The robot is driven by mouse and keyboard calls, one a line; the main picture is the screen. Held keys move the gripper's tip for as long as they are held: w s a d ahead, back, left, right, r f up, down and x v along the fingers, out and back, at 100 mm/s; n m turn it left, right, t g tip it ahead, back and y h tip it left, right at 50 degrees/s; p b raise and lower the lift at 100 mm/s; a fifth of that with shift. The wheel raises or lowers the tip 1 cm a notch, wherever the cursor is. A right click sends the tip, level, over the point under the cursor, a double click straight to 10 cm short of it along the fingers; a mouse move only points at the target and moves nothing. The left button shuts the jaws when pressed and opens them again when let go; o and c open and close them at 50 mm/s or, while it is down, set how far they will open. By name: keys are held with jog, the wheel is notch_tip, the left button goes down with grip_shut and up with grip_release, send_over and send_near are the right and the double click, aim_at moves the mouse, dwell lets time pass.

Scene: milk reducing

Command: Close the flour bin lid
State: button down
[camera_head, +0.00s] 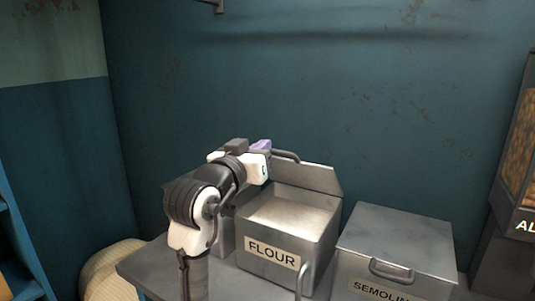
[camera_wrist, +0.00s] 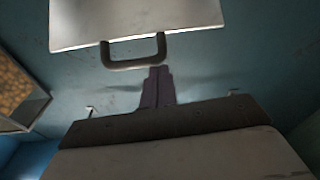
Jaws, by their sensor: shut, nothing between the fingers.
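The flour bin (camera_head: 272,252) is a grey metal box with a FLOUR label, and its pale inside shows from above. Its lid (camera_head: 310,176) stands raised at the back of the bin, with a dark bar handle (camera_head: 286,156) at its upper edge. My gripper (camera_head: 264,146) is beside the handle, at the left end of the lid, above the bin. In the wrist view, the lid (camera_wrist: 140,18) fills the top with its handle (camera_wrist: 133,52) below it. My gripper's fingers (camera_wrist: 158,72) are shut and empty, close to the handle's right end; contact cannot be told.
A closed semolina bin (camera_head: 398,250) with a front handle stands right of the flour bin. A dispenser (camera_head: 518,165) of grain is at the far right. A pale sack (camera_head: 112,270) lies at the lower left. The teal wall (camera_head: 320,80) stands close behind the lid.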

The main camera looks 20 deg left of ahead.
jog(key=s+f+t+b, duration=0.2)
jog(key=s+f+b, duration=0.1)
jog(key=f+b, duration=0.4)
jog(key=s+a+f+t+b, duration=0.1)
jog(key=s+f+t+b, duration=0.2)
jog(key=f+b, duration=0.5)
jog(key=shift+s+h+b, duration=0.15)
jog(key=shift+h+b, duration=0.25)
jog(key=shift+b, duration=0.5)
jog(key=shift+f, duration=0.2)
